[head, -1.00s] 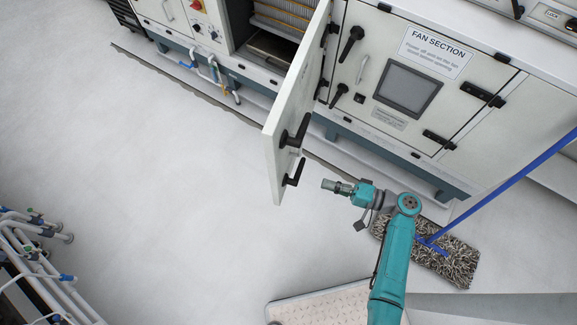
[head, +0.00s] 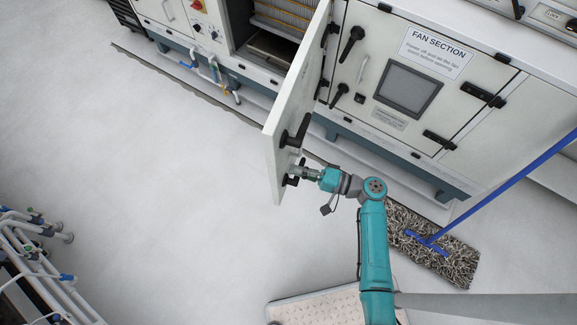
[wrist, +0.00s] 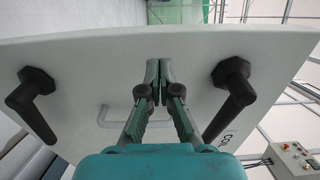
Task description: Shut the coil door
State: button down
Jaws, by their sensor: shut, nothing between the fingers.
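The coil door (head: 292,95) is a white panel that stands open, swung out from the cabinet front. Its outer face carries two black lever handles; one handle (head: 297,131) shows in the head view beside my arm, the other is partly behind my gripper. My gripper (head: 294,172) is shut and empty at the door's outer face, near its free edge. In the wrist view the closed fingers (wrist: 152,68) point at the door panel (wrist: 190,60), between the left lever (wrist: 33,103) and the right lever (wrist: 231,95). I cannot tell whether the fingertips touch the panel.
The open coil bay (head: 280,42) lies left of the hinge. The fan section panel (head: 400,70) is shut, right of the door. A mop (head: 440,245) with a blue pole lies at the right. White pipes (head: 35,260) stand at lower left; the floor left of the door is clear.

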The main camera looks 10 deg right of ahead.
aim_at(279, 165)
jog(key=shift+x, duration=1.45)
